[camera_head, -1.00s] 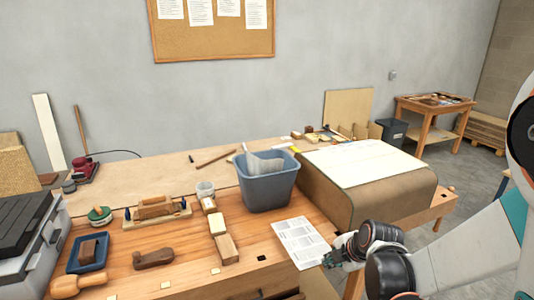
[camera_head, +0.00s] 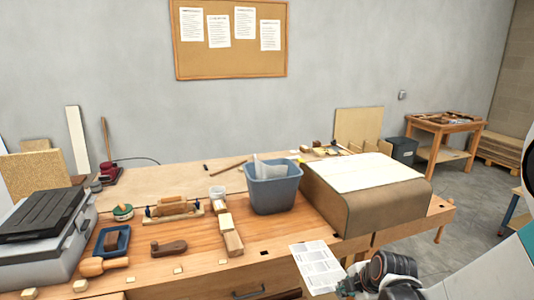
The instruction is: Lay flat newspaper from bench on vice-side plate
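A flat printed sheet, the newspaper (camera_head: 317,265), is held out level at the bench's front edge. My gripper (camera_head: 346,284) is at its right edge and appears shut on it; the fingertips are small and partly hidden by the wrist. The wooden bench (camera_head: 200,263) runs across the view. On its right end sits a brown curved block (camera_head: 350,215) with a pale sheet (camera_head: 365,172) on top. I cannot tell which surface is the vice-side plate.
A blue-grey bin (camera_head: 273,190) stands mid-bench, left of the curved block. Wooden blocks (camera_head: 231,236), a plane (camera_head: 174,208), a mallet (camera_head: 104,266) and a blue tray (camera_head: 113,240) lie further left. A black-topped grey machine (camera_head: 42,240) stands at the far left.

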